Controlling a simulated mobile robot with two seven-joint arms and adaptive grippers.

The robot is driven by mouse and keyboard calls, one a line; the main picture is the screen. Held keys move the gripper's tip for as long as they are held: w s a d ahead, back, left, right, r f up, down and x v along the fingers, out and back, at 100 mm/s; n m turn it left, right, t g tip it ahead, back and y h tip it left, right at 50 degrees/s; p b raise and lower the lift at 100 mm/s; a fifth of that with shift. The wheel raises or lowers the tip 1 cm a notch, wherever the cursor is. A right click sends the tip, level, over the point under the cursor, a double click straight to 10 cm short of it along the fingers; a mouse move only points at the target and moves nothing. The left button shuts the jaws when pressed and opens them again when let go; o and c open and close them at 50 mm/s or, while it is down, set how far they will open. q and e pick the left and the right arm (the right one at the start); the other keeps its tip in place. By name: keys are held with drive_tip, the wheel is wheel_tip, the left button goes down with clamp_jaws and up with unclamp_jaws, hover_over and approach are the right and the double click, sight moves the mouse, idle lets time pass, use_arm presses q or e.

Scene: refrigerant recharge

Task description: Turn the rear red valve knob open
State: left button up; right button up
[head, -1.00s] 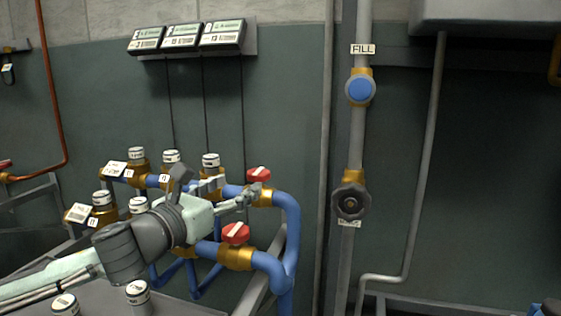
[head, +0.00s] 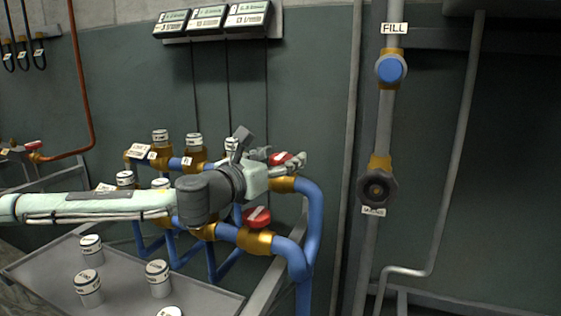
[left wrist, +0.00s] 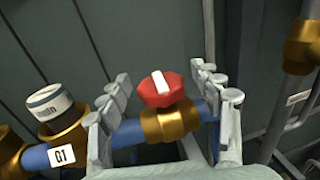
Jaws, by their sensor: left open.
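The rear red valve knob (head: 279,158) sits on a brass fitting on the upper blue pipe and is partly hidden by my left gripper in the head view. In the left wrist view the red knob (left wrist: 160,91) shows a white bar on top, tilted slightly from the viewing direction. My left gripper (head: 284,160) is open at the knob. In the left wrist view its fingers (left wrist: 165,79) stand on either side of the knob, with visible gaps. The front red knob (head: 256,217) is lower and nearer. My right gripper is not in view.
A brass valve body with a white cap (left wrist: 47,102) and a G1 tag stands left of the knob. Several white-capped canisters stand on the grey tray (head: 45,262). A vertical pipe with a blue knob (head: 391,68) and a black handwheel (head: 376,187) is at right.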

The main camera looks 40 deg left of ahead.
use_arm(q)
drive_tip(key=shift+w, duration=0.1)
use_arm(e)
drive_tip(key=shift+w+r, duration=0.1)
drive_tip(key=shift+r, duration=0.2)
use_arm(q)
drive_tip(key=c, duration=1.2)
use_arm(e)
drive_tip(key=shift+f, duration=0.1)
